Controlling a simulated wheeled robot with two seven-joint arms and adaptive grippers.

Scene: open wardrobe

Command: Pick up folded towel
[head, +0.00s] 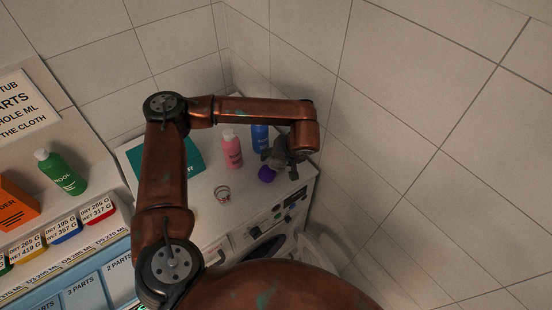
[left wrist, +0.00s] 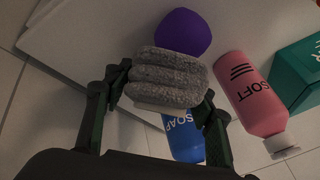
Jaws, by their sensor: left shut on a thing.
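The folded towel (left wrist: 168,75) is grey, fluffy and stacked in several layers. It sits between the two dark fingers of my left gripper (left wrist: 163,94), which is shut on it. In the head view my left gripper (head: 280,158) hangs at the end of the copper arm, over the right part of the white washing machine top (head: 206,190). The towel is hard to tell from the dark gripper there. I cannot tell whether it touches the surface. My right gripper is in neither view.
A purple ball (head: 267,174) lies close by the gripper. A blue soap bottle (head: 260,137), a pink bottle (head: 232,152) and a teal box (head: 193,158) stand nearby. Tiled walls (head: 400,110) close the back and right.

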